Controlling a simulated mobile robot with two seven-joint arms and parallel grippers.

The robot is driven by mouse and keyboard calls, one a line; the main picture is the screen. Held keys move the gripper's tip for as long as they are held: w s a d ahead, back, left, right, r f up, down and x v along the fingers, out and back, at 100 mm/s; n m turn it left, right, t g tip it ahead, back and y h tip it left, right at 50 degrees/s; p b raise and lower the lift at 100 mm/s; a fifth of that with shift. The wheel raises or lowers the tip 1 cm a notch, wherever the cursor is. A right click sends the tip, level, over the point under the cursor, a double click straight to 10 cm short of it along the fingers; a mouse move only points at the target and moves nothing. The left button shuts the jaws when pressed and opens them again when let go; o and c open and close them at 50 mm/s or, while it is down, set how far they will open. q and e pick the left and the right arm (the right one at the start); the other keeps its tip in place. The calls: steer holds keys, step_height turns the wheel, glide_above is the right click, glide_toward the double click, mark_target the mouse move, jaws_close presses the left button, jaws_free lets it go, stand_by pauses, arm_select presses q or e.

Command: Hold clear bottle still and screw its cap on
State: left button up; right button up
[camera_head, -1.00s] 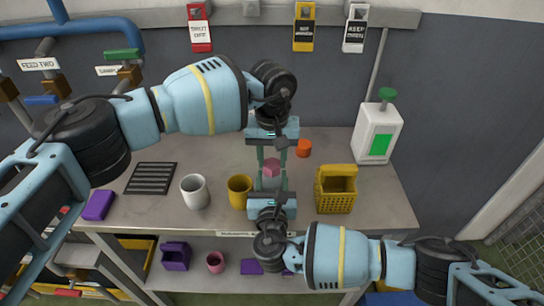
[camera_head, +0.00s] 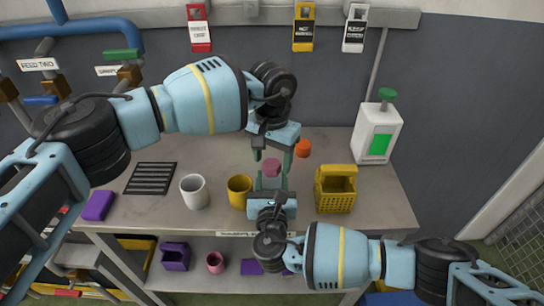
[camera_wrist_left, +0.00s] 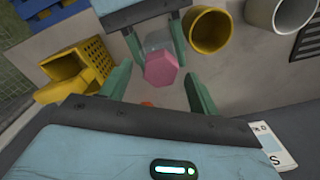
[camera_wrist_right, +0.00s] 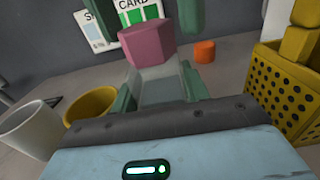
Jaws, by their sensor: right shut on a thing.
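The clear bottle (camera_wrist_right: 160,88) stands upright between the fingers of my right gripper (camera_head: 272,181), which is shut on it. The pink faceted cap (camera_head: 271,168) sits on top of the bottle; it also shows in the left wrist view (camera_wrist_left: 162,69) and the right wrist view (camera_wrist_right: 148,44). I cannot tell how tightly it is seated. My left gripper (camera_head: 273,158) is open above the cap, its fingers spread apart on either side and not touching it.
A yellow cup (camera_head: 239,192) and a white cup (camera_head: 195,192) stand left of the bottle. A yellow perforated basket (camera_head: 337,203) stands right. An orange round piece (camera_head: 303,148) lies behind. A white dispenser (camera_head: 377,135) stands at the back right of the table.

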arm_select(q)
steer(key=shift+o, duration=0.5)
steer(key=shift+r, duration=2)
steer(key=n, duration=0.6)
